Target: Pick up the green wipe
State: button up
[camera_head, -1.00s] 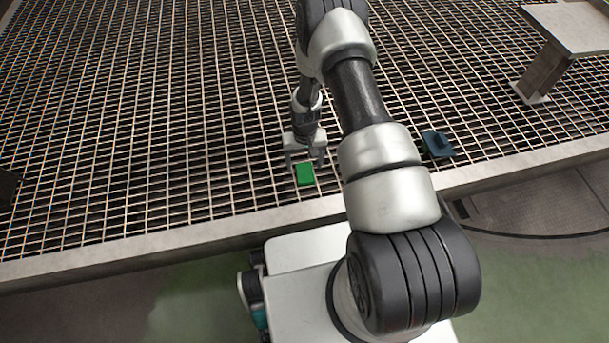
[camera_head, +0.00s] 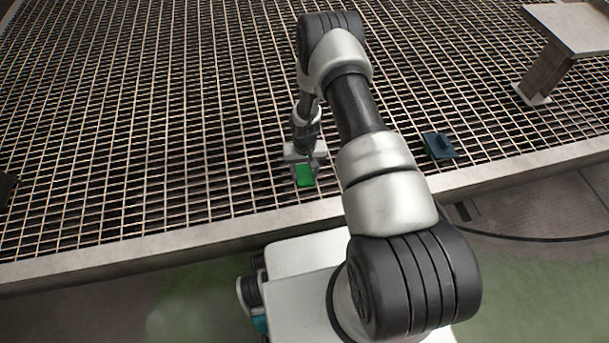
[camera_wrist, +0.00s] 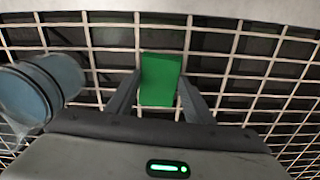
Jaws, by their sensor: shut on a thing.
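The green wipe (camera_head: 305,176) is a small flat rectangle at the grating, near the front edge of the platform. In the wrist view the wipe (camera_wrist: 160,80) sits between the two fingers. My gripper (camera_head: 304,172) points down over the wipe, and its fingers are shut on the wipe's two sides. The gripper also shows in the wrist view (camera_wrist: 159,88). The far end of the wipe sticks out past the fingertips. I cannot tell whether the wipe is clear of the grating.
A dark blue object (camera_head: 439,146) lies on the grating to the right. A table-like stand (camera_head: 572,30) is at the upper right. A pale edge beam (camera_head: 180,240) borders the grating. The grating (camera_head: 150,110) left of my gripper is clear.

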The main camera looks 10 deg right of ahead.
aim_at(305, 175)
notch_tip(305, 175, up, 10)
jog(key=p, duration=0.3)
dwell(0.3)
